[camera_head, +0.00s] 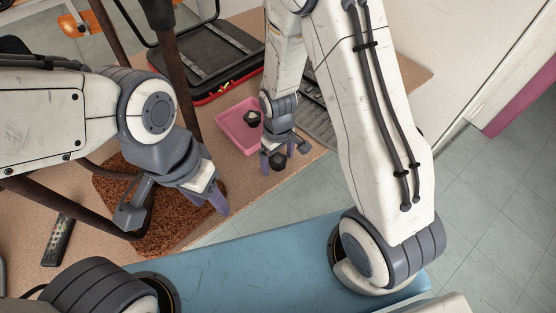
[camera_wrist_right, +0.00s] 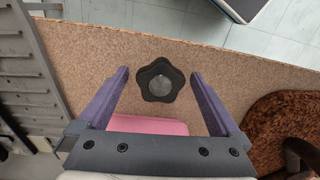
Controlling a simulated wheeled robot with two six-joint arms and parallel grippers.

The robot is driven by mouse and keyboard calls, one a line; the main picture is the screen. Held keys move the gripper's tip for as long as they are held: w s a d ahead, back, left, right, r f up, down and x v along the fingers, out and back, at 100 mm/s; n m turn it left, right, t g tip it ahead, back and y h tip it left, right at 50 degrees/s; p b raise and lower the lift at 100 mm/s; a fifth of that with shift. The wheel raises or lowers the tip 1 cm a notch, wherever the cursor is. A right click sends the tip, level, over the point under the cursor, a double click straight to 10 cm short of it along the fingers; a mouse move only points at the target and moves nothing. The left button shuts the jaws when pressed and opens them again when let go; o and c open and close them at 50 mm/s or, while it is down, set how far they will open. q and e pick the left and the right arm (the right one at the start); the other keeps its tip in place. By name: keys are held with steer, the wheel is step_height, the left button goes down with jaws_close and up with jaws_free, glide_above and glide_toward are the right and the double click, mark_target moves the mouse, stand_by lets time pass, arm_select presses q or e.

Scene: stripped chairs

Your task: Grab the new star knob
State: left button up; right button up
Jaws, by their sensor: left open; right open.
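A black star knob (camera_head: 277,161) with a grey round centre lies on the brown board, near its front edge. In the right wrist view the star knob (camera_wrist_right: 160,80) sits between the two purple fingers, with a gap on each side. My right gripper (camera_head: 278,153) is open and points down over this knob. A second dark knob (camera_head: 252,118) lies in the pink tray (camera_head: 232,130). My left gripper (camera_head: 212,190) is open and empty above the brown shaggy mat (camera_head: 165,238).
The pink tray (camera_wrist_right: 148,125) is close beside the right gripper. An open black and red case (camera_head: 205,55) lies behind it. Dark chair legs (camera_head: 175,75) stand by the left arm. A remote (camera_head: 58,240) lies at left. A blue surface (camera_head: 250,262) is in front.

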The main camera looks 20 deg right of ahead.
steer(key=c, duration=1.5)
steer(key=shift+o, duration=0.2)
